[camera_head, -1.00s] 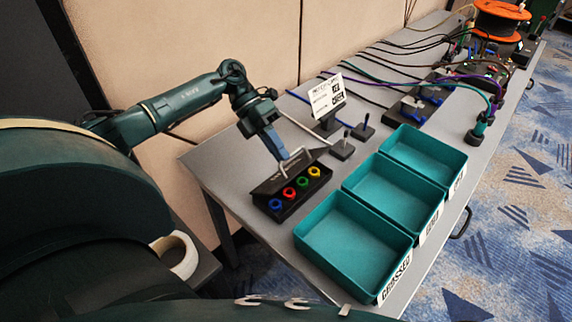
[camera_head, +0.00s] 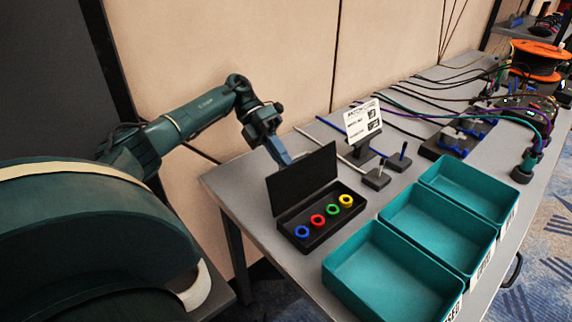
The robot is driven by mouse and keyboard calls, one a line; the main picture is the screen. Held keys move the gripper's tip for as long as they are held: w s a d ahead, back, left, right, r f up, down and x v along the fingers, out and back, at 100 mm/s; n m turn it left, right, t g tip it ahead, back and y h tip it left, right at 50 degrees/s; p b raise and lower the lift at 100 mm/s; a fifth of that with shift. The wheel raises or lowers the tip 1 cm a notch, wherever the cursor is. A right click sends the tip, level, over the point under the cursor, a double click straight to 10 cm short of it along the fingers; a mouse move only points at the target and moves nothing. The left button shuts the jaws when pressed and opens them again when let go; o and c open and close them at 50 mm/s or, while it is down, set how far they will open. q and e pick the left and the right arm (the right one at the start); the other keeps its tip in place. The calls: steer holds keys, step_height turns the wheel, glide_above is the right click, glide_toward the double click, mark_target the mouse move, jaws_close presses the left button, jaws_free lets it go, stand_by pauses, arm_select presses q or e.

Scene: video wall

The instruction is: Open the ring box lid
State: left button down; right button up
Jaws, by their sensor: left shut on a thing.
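The black ring box (camera_head: 322,216) stands on the grey table with its lid (camera_head: 303,178) raised to about upright. Inside lie a blue ring (camera_head: 302,232), a red ring (camera_head: 318,221), a green ring (camera_head: 333,210) and a yellow ring (camera_head: 346,201). My left gripper (camera_head: 281,156) is just behind the lid, at its upper edge. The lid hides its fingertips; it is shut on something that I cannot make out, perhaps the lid. My right gripper is not in view.
Three teal trays (camera_head: 388,270) stand along the table's front, right of the box. A sign on a stand (camera_head: 363,122) and small black blocks with pegs (camera_head: 376,178) stand behind it. Cables (camera_head: 430,82) and an orange spool (camera_head: 540,48) are farther right. The table's left corner (camera_head: 225,180) is bare.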

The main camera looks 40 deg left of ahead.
arm_select(q)
steer(key=shift+s+a+f+g+h+b, duration=0.1)
steer(key=shift+f+g+h+b, duration=0.2)
steer(key=shift+f+h+b, duration=0.65)
steer(key=shift+f+y, duration=0.15)
steer(key=shift+y, duration=0.2)
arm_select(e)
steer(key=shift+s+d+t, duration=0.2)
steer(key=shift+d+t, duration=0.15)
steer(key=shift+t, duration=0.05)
arm_select(q)
steer(key=c, duration=1.7)
jaws_free()
steer(key=shift+o, duration=0.9)
steer(key=shift+r, duration=0.2)
steer(key=shift+a+r, duration=0.1)
